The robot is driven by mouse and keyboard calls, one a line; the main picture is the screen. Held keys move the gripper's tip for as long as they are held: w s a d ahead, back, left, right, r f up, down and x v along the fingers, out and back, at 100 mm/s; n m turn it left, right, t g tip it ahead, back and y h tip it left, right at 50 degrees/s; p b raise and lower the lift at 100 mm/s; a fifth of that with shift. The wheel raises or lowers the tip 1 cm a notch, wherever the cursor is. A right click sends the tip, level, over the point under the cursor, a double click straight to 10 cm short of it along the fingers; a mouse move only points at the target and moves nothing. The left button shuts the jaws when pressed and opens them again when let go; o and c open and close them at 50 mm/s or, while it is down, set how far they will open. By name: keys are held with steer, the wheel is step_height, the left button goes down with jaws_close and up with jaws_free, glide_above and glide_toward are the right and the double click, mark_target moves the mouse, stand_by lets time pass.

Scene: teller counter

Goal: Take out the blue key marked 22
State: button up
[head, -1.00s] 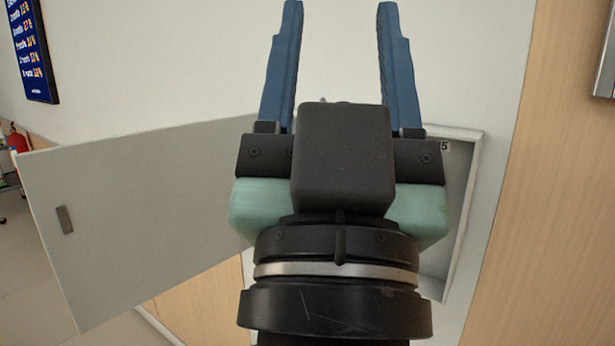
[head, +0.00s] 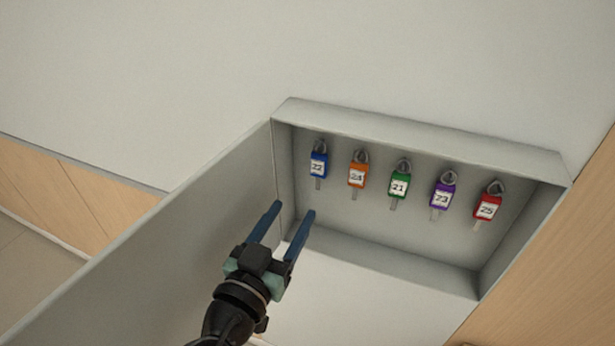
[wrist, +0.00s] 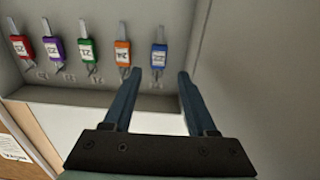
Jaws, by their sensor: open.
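The blue key (head: 318,165) marked 22 hangs at the far left of the row in the open key cabinet (head: 430,120) in the head view. It also shows in the wrist view (wrist: 158,56), where it is at the right end of the row, ahead of and between the fingertips. My gripper (head: 294,210) is open and empty, below and a little left of the blue key, near the cabinet's lower left corner. The gripper also shows in the wrist view (wrist: 155,75). It appears apart from the key.
Orange key 24 (head: 357,175), green key 21 (head: 400,185), purple key 23 (head: 442,196) and red key 25 (head: 487,206) hang to the right. The open cabinet door (head: 170,250) stands close on my gripper's left. The space below the keys is clear.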

mark_target(317, 167)
steer(key=p+x, duration=0.1)
steer(key=x, duration=0.6)
steer(key=shift+s, duration=0.1)
steer(key=shift+b+x, duration=1.05)
steer(key=shift+x, duration=1.5)
steer(key=shift+r, duration=0.1)
steer(key=c, duration=0.9)
steer(key=shift+r, duration=0.6)
